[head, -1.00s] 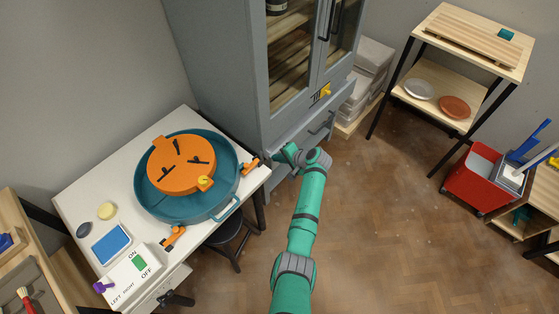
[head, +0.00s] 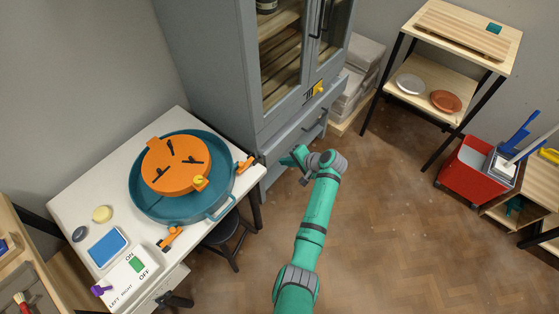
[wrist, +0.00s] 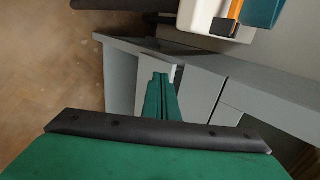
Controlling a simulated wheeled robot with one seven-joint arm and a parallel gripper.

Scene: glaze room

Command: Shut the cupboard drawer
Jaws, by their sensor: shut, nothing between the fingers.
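The grey cupboard (head: 210,70) stands at the top middle of the head view. Its drawer (head: 293,131) is low on the front, below the glass doors, and appears pulled out; how far is hard to tell. My gripper (head: 290,158) is shut and empty, at the drawer's near left end, partly hidden by my wrist. In the wrist view my shut fingers (wrist: 160,82) point at grey cupboard and drawer panels (wrist: 122,75). I cannot tell whether they touch.
A white table (head: 75,195) with a teal tub (head: 150,208) and an orange round lid (head: 175,165) stands left of the cupboard. A dark stool (head: 225,240) is under its edge. A red bucket (head: 465,172) and wooden shelf stand (head: 425,75) are at right. The floor between is clear.

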